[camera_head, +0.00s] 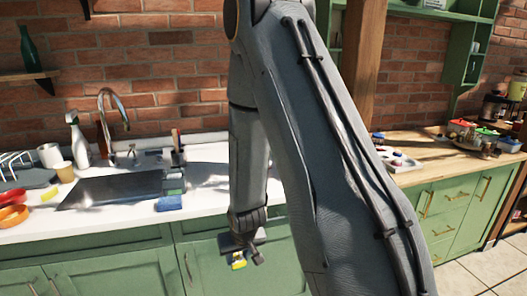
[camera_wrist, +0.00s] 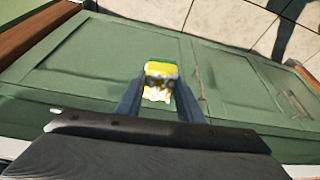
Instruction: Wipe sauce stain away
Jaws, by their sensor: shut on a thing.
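My gripper (camera_head: 240,258) hangs in front of the green cabinet doors, below the edge of the white counter. It is shut on a yellow sponge (camera_wrist: 160,82), which has white and dark patches on its face. The sponge also shows small under the gripper in the head view (camera_head: 238,262). In the wrist view the two fingers (camera_wrist: 160,97) stand on either side of it, with the green cabinet front behind. No sauce stain can be made out in either view. My arm hides part of the counter.
A wooden counter (camera_head: 440,165) with jars and bowls stands at right. Green cabinet doors (camera_head: 110,268) lie close by the gripper.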

